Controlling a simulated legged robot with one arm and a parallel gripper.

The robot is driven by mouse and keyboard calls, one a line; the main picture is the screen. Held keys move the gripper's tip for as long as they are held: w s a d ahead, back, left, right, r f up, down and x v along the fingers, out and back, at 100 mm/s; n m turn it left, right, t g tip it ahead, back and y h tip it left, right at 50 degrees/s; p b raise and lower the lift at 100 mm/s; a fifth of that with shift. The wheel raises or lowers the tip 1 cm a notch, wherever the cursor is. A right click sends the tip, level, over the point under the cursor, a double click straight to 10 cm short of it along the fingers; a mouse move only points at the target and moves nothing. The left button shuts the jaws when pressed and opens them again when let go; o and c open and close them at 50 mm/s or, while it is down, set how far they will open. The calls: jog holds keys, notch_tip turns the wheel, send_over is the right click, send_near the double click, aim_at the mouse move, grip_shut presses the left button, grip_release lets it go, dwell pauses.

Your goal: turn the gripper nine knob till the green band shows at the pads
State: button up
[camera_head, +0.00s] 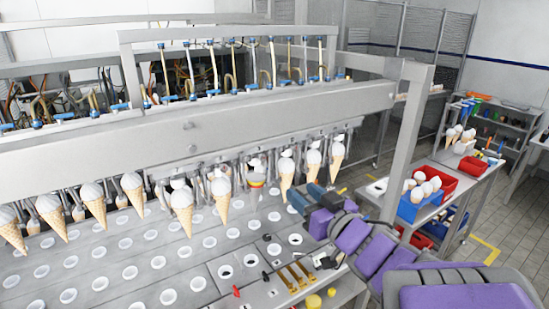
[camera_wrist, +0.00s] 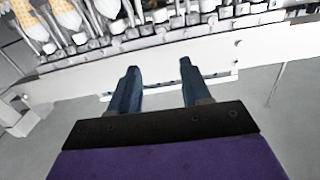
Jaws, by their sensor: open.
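A row of machine grippers hangs under the grey beam (camera_head: 200,127), most with a white-topped cone, such as this cone (camera_head: 286,175). One station in the row has a part with red and yellow bands (camera_head: 256,178) and no full cone showing. I cannot read any number, so I cannot tell which is gripper nine. No green band or knob is clear to see. My gripper (camera_head: 304,197) is below and in front of the right-hand cones. In the wrist view my gripper (camera_wrist: 158,68) has its two blue-grey fingers apart, with nothing between them but the pale machine rail (camera_wrist: 155,60).
The perforated tray deck (camera_head: 130,262) lies below the cones. Brass parts (camera_head: 293,277) and yellow knobs (camera_head: 313,301) sit at its front right. A grey post (camera_head: 408,140) stands beside my arm. A blue bin (camera_head: 412,208) and red bin (camera_head: 455,187) are on the right-hand bench.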

aim_at(263, 160)
jog(key=p+x, duration=0.7)
jog(key=x, duration=1)
jog(key=shift+w+a+p, duration=0.1)
jog(key=shift+a+p, duration=0.15)
jog(key=shift+p, duration=0.1)
grip_shut()
